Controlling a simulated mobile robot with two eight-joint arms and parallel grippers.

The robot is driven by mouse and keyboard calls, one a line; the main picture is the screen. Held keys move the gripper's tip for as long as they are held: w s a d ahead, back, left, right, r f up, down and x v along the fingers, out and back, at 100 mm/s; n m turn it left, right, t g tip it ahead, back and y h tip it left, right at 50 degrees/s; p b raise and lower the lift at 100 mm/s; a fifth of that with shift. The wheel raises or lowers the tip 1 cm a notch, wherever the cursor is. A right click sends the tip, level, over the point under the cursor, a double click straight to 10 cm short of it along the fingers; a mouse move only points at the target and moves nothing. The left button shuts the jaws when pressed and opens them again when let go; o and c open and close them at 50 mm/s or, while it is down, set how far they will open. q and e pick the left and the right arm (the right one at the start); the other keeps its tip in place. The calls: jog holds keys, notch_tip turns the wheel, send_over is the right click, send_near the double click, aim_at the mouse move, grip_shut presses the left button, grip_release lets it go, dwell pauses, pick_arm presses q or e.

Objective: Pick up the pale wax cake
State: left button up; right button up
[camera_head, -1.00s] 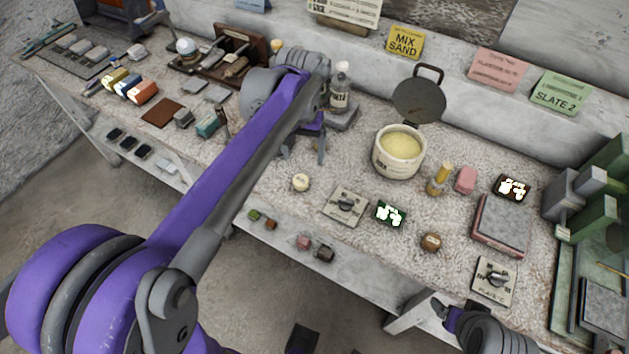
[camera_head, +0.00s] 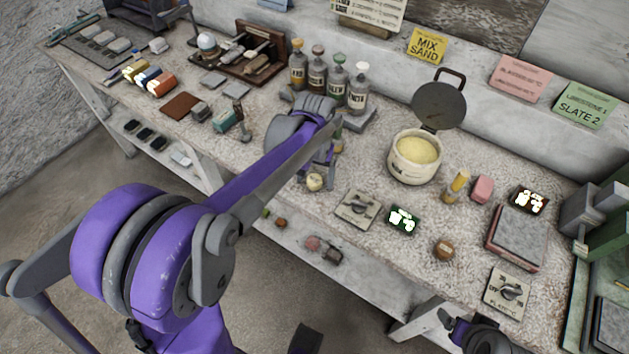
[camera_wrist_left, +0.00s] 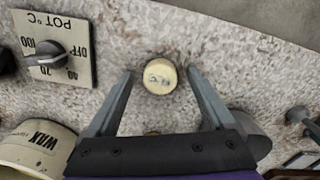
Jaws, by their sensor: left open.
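The pale wax cake (camera_head: 315,182) is a small round cream disc on the speckled bench top near its front edge. In the left wrist view the cake (camera_wrist_left: 159,75) lies flat, with dark marks on its top. My left gripper (camera_head: 317,171) is open and above the bench at the cake. In the left wrist view its two fingers are on either side of the cake, near the fingertips, with a visible gap on both sides. I cannot tell the exact height of the fingertips. Part of my right gripper (camera_head: 454,324) shows at the bottom right; its fingers are not clear.
The POT dial plate (camera_head: 358,209) and a lit green display (camera_head: 403,219) are right of the cake. The wax pot (camera_head: 415,158) with raised lid stands behind them. Several bottles (camera_head: 327,78) stand behind my left gripper. A shelf (camera_head: 345,255) runs below the front edge.

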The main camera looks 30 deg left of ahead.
pick_arm(q)
jog(key=shift+c, duration=0.4)
grip_shut()
jog(key=shift+r, duration=0.1)
